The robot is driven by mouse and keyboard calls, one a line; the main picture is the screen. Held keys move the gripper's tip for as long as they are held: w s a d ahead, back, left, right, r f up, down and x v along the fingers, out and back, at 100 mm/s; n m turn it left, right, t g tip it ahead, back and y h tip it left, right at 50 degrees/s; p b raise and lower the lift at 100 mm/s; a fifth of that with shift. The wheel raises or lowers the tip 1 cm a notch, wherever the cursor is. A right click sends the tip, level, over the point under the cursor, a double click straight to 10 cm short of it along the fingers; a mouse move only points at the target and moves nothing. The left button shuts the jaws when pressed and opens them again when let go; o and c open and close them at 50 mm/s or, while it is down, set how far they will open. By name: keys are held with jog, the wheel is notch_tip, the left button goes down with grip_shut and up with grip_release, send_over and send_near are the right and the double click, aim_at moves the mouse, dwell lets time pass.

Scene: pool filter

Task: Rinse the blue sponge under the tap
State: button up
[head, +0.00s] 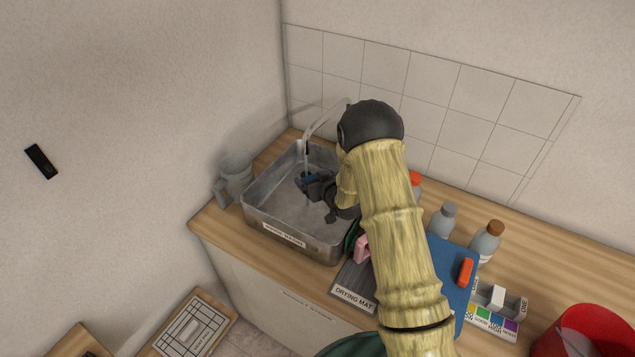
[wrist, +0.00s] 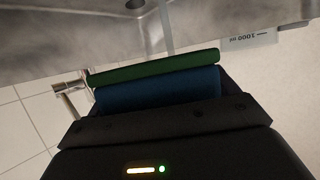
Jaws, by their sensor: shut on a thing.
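My gripper (head: 316,186) is shut on the blue sponge (head: 309,177) and holds it inside the metal sink basin (head: 285,212). In the wrist view the sponge (wrist: 160,92) shows a blue body with a green layer (wrist: 155,68), held across the jaws. The tap (head: 322,122) curves over the basin from the back, and a thin pale stream of water (head: 306,160) falls from its spout at the sponge. In the wrist view the stream (wrist: 166,28) meets the green edge. My forearm hides the basin's right side.
A clear jug (head: 235,175) stands left of the basin. A drying mat (head: 355,285), a pink item (head: 362,248), a blue board (head: 455,265), bottles (head: 486,240) and a test kit (head: 495,310) lie to the right. A red bucket (head: 585,322) is at the far right.

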jog(key=shift+w+a+f, duration=0.1)
jog(key=shift+w+f, duration=0.1)
jog(key=shift+w, duration=0.55)
jog(key=shift+w+a+f, duration=0.15)
jog(key=shift+w+f, duration=0.05)
jog(key=shift+w, duration=0.6)
jog(key=shift+w+a+f, duration=0.1)
jog(key=shift+w+f, duration=0.1)
jog(key=shift+w, duration=0.55)
jog(key=shift+w+d+b, duration=0.1)
jog(key=shift+d+b, duration=0.3)
jog(key=shift+d, duration=0.15)
jog(key=s+a+f+v, duration=0.1)
jog(key=v, duration=1.1)
jog(key=shift+s+a+f, duration=0.2)
jog(key=shift+s+a, duration=0.05)
jog(key=shift+a, duration=0.1)
